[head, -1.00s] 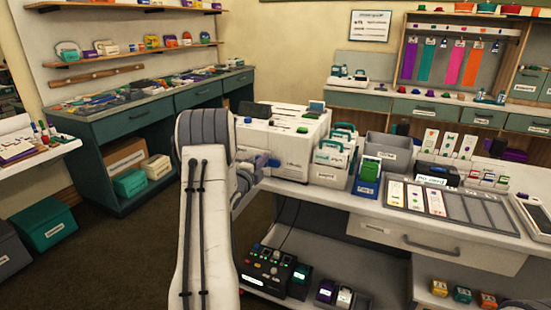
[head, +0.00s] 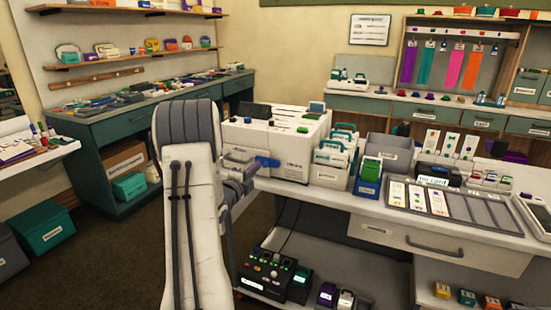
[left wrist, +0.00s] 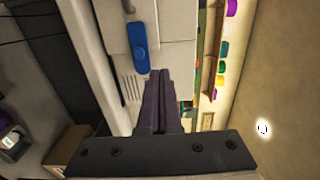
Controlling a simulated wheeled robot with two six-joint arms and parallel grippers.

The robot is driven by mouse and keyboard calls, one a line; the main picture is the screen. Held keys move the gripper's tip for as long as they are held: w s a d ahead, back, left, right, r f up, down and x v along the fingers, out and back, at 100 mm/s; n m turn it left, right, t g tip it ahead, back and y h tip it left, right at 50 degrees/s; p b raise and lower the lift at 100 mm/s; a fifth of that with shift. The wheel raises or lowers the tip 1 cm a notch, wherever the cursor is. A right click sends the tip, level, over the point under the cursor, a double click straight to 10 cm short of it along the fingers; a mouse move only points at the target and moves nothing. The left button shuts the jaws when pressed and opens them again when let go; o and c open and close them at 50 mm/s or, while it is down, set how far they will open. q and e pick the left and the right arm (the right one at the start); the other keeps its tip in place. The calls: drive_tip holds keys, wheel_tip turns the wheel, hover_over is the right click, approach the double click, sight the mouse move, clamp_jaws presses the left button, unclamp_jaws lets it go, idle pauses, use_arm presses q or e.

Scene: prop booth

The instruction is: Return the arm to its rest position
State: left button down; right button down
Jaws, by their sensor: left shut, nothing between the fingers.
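My left arm (head: 190,215) rises from the bottom of the head view, with its dark ribbed joint on top. My left gripper (head: 243,173) shows partly behind the arm, in front of the white machine (head: 290,155) with a blue latch (head: 267,162). In the left wrist view the left gripper (left wrist: 158,78) has its dark fingers together, with nothing between them. The white machine and the blue latch (left wrist: 139,45) lie beyond the fingertips there. I cannot tell the exact gap. My right gripper is in neither view.
The white counter (head: 330,200) holds grey bins (head: 386,152) and a card tray (head: 465,205). A black control box (head: 270,275) sits on the lower shelf. A green cabinet (head: 150,125) stands at back left. Dark floor (head: 110,235) lies open left of the arm.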

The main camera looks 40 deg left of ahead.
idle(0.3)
use_arm(q)
drive_tip(key=w+d+r+n+g+h+p, duration=0.1)
drive_tip(key=w+d+r+n+g+p, duration=0.1)
drive_tip(key=d, duration=0.8)
drive_tip(key=w+d+r+n+g+h+p, duration=0.1)
drive_tip(key=w+d+g+h+p, duration=0.15)
drive_tip(key=d, duration=0.85)
drive_tip(key=s+d+n+g+h+p, duration=0.15)
drive_tip(key=s+d, duration=0.25)
drive_tip(key=d, duration=0.4)
drive_tip(key=s+d+n+g+p, duration=0.1)
drive_tip(key=s+d+g, duration=0.2)
drive_tip(key=s+d, duration=0.35)
drive_tip(key=s+d+r+n+g+p, duration=0.1)
drive_tip(key=s+d+g, duration=0.3)
drive_tip(key=s, duration=0.9)
drive_tip(key=s+d+r+n+g+p, duration=0.1)
drive_tip(key=s+d+g, duration=0.3)
drive_tip(key=s, duration=0.9)
drive_tip(key=d+r+p, duration=0.1)
drive_tip(key=d, duration=0.2)
drive_tip(key=shift+d+r+n+g+p, duration=0.15)
drive_tip(key=shift+d+n+g+p, duration=0.15)
drive_tip(key=shift+d+n+p, duration=0.1)
